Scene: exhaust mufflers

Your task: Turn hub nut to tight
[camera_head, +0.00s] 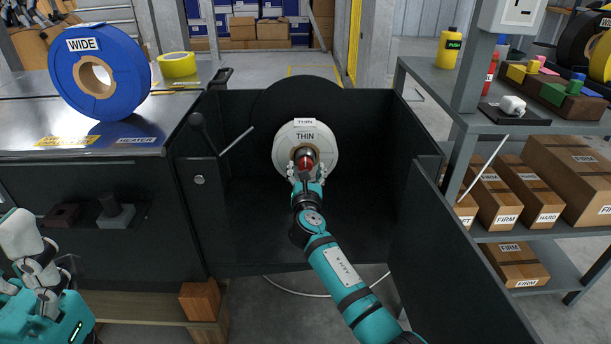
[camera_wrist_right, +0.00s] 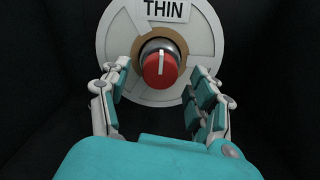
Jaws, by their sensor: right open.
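The hub nut (camera_wrist_right: 160,68) is a red knob on a grey hub, at the centre of a white disc labelled THIN (camera_head: 284,152). The disc also shows in the right wrist view (camera_wrist_right: 118,28), with a brown ring around the hub. In the head view the nut (camera_head: 305,162) is partly covered by my right gripper (camera_head: 306,176). My right gripper is open, its fingers apart to the left and right of the nut and just short of it in the right wrist view (camera_wrist_right: 158,100). I see no contact.
The disc sits inside a dark open-fronted box (camera_head: 365,215) with side walls. A lever (camera_head: 203,130) stands at its left wall. A shelf (camera_head: 560,122) with boxes is on the right.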

